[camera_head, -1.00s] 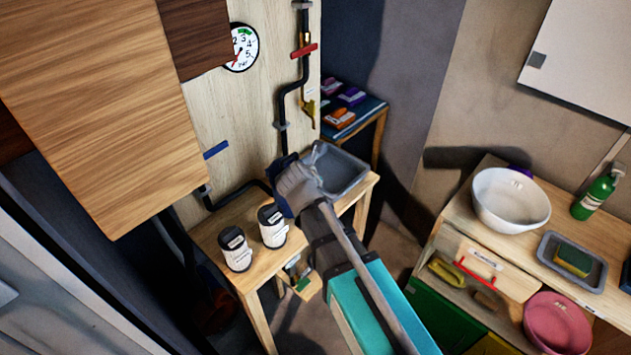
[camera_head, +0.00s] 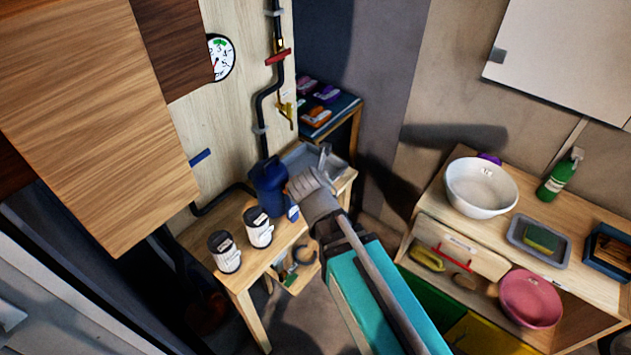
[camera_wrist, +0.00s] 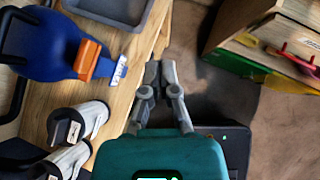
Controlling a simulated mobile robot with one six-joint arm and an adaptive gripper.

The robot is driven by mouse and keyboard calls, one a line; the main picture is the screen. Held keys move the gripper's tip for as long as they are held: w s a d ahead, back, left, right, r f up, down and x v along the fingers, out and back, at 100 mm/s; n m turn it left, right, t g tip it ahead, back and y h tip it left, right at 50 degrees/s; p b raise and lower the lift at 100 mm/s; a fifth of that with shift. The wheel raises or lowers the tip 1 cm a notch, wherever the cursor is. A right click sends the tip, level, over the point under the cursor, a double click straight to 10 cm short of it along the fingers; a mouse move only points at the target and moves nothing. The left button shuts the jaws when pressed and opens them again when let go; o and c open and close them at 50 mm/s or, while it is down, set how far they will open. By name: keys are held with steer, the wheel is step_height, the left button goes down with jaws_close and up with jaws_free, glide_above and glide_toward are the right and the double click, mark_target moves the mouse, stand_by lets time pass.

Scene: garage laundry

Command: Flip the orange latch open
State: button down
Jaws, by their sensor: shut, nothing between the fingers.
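A blue jug (camera_head: 268,185) stands on the small wooden table, with a white label low on its side. In the wrist view the blue jug (camera_wrist: 45,45) lies at upper left, and the orange latch (camera_wrist: 87,60) shows on its near end. In the head view my gripper (camera_head: 326,160) is just right of the jug, in front of the grey tray.
Two white canisters (camera_head: 258,228) stand on the wooden table (camera_head: 205,240) left of the jug. A grey tray (camera_head: 300,155) lies behind it. Black pipes (camera_head: 262,105) run down the wall panel. A counter with a white bowl (camera_head: 481,188) is at right.

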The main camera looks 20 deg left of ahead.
steer(key=shift+s+d+r+p, duration=0.2)
steer(key=shift+d+r+p, duration=0.25)
steer(key=shift+d+r, duration=0.15)
steer(key=shift+s+d+r+p, duration=0.15)
steer(key=shift+d+r+p, duration=0.25)
steer(key=shift+d+r, duration=0.15)
steer(key=d+f+n+g, duration=0.1)
steer(key=d+n+g, duration=0.2)
steer(key=d+n, duration=0.8)
steer(key=s+d+f+n+g, duration=0.1)
steer(key=d+f+n+g, duration=0.1)
steer(key=d+n, duration=0.8)
steer(key=s+d+f+n+g, duration=0.1)
steer(key=d+n+g, duration=0.3)
steer(key=d+n, duration=0.7)
steer(key=shift+d+f+n, duration=0.3)
steer(key=shift+f+n, duration=0.45)
steer(key=shift+n, duration=0.95)
steer(key=shift+w, duration=0.1)
